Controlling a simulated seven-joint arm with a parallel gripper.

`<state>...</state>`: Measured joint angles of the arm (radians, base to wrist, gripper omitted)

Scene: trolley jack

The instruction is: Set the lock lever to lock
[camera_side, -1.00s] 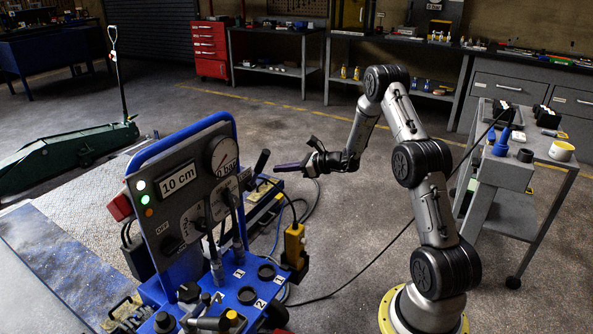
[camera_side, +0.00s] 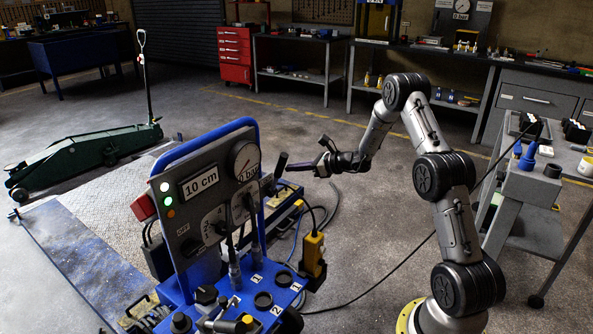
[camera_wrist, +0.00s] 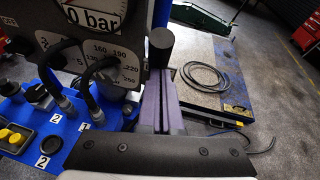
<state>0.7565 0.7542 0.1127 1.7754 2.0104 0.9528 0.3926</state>
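The blue-framed jack control panel (camera_side: 218,190) stands left of my arm in the side view. A black-handled lever (camera_side: 280,163) sticks up at its right edge; its grip also shows in the wrist view (camera_wrist: 161,47). I can read no lock label on it. My gripper (camera_side: 291,167) has purple fingers, which show side by side and pressed together in the wrist view (camera_wrist: 158,95). They point at the lever's grip and are very close to it. I cannot tell whether they touch. Nothing shows between the fingers.
The panel has a 0 bar gauge (camera_side: 246,162), a 10 cm display (camera_side: 199,183), a green lamp and dials. Hoses (camera_wrist: 90,85) rise in front of it. A yellow pendant (camera_side: 313,254) hangs at its right. A green trolley jack (camera_side: 85,158) stands behind left. A grey trolley (camera_side: 530,185) stands right.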

